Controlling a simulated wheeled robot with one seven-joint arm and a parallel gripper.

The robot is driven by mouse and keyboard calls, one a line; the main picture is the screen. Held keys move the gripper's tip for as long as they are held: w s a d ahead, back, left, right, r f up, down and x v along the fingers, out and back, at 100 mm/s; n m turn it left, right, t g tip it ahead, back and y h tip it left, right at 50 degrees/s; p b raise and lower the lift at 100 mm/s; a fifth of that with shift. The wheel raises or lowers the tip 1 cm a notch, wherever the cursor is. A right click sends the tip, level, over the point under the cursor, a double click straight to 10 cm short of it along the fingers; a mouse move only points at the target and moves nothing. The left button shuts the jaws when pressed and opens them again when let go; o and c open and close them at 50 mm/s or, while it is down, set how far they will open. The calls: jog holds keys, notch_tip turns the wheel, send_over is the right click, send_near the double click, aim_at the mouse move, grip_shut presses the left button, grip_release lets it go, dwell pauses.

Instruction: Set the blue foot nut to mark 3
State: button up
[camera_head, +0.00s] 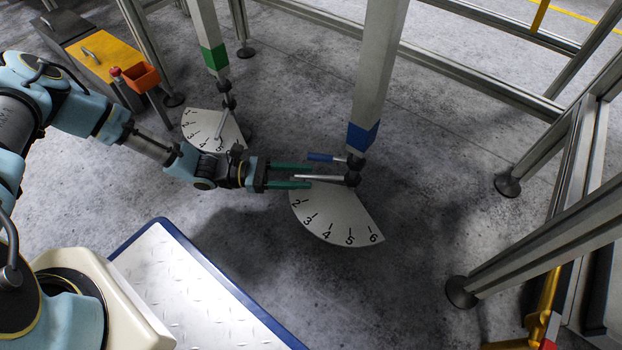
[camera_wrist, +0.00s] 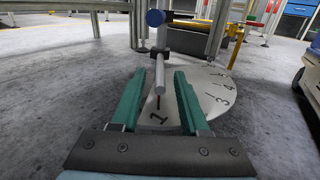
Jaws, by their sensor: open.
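The blue-banded leg (camera_head: 362,137) stands with its foot over a white fan-shaped dial (camera_head: 335,215); 2 to 6 read in the head view. A grey bar (camera_head: 322,178) sticks out left from the dark nut (camera_head: 352,178) under the leg. Above it is a shorter handle with a blue grip (camera_head: 325,157). My gripper (camera_head: 308,176) is open, its green fingers on either side of the bar's free end. In the wrist view the bar (camera_wrist: 160,72) lies between my fingers (camera_wrist: 160,78), pointing at mark 1 (camera_wrist: 158,117).
A green-banded leg (camera_head: 212,58) with its own dial (camera_head: 212,128) stands behind my arm. A blue-edged platform (camera_head: 195,275) lies in front. Frame posts and feet (camera_head: 507,184) stand right, with a yellow item (camera_head: 545,290). Floor right of the dial is clear.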

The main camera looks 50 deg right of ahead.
aim_at(319, 177)
jog(key=shift+b+x, duration=0.3)
jog(key=shift+x, duration=1.1)
jog(key=shift+c, duration=0.2)
grip_shut()
